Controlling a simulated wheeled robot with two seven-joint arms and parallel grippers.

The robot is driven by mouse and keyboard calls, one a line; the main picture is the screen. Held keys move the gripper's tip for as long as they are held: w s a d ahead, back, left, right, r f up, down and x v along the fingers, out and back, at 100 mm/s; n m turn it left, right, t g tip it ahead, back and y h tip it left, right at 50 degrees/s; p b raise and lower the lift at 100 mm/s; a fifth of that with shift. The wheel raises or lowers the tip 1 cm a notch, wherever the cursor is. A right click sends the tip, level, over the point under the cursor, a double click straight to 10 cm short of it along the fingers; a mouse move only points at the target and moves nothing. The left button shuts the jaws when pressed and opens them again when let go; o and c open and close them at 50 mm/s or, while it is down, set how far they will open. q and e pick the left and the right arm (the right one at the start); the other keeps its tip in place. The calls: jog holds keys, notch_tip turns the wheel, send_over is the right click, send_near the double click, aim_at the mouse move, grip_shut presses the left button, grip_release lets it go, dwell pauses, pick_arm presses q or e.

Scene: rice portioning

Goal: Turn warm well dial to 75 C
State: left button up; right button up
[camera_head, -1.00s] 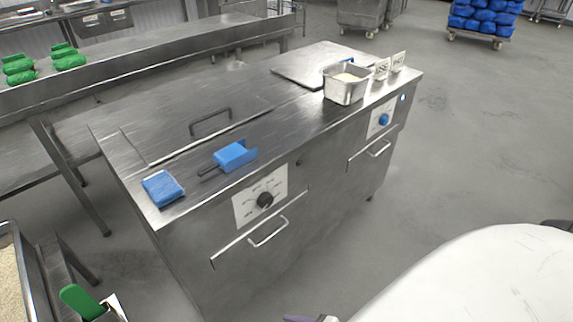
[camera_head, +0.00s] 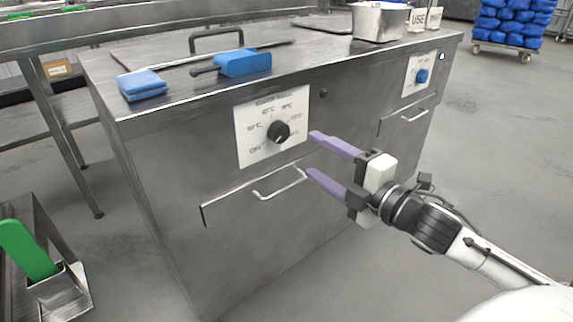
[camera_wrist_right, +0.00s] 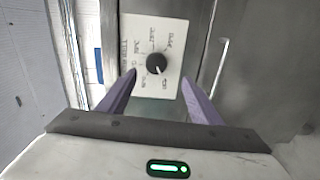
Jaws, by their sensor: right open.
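The warm well dial (camera_head: 278,132) is a black knob on a white marked plate (camera_head: 243,143) on the steel cabinet's front. Temperature labels ring the knob, but the exact setting is too small to read with certainty. My right gripper (camera_head: 311,154) is open and empty, its purple fingers pointing at the plate from the right, apart from the knob. In the right wrist view the knob (camera_wrist_right: 156,64) lies ahead, between the two fingers (camera_wrist_right: 158,85) and beyond their tips. My left gripper is not in view.
A drawer handle (camera_head: 279,186) sticks out below the dial. A blue scoop (camera_head: 243,63), a folded blue cloth (camera_head: 142,84) and a steel pan (camera_head: 379,22) rest on the cabinet top. A second, blue dial (camera_head: 422,76) is farther right. A green-handled tool (camera_head: 25,247) stands at lower left.

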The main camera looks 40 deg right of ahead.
aim_at(282, 134)
jog(key=shift+n, duration=0.3)
jog(key=w, duration=0.3)
jog(key=w+b, duration=0.1)
jog(key=w, duration=0.2)
jog(key=w+a+b, duration=0.1)
jog(key=w, duration=0.2)
jog(key=shift+w+r, duration=0.3)
jog(key=shift+w, duration=0.05)
jog(key=shift+w+b, duration=0.3)
jog(key=c, duration=1.1)
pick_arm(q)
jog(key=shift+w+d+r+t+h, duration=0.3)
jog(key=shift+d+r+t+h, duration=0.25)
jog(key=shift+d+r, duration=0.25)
pick_arm(e)
jog(key=shift+o, duration=0.2)
pick_arm(q)
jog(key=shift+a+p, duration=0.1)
jog(key=shift+p, duration=0.3)
pick_arm(e)
jog(key=shift+r, duration=0.1)
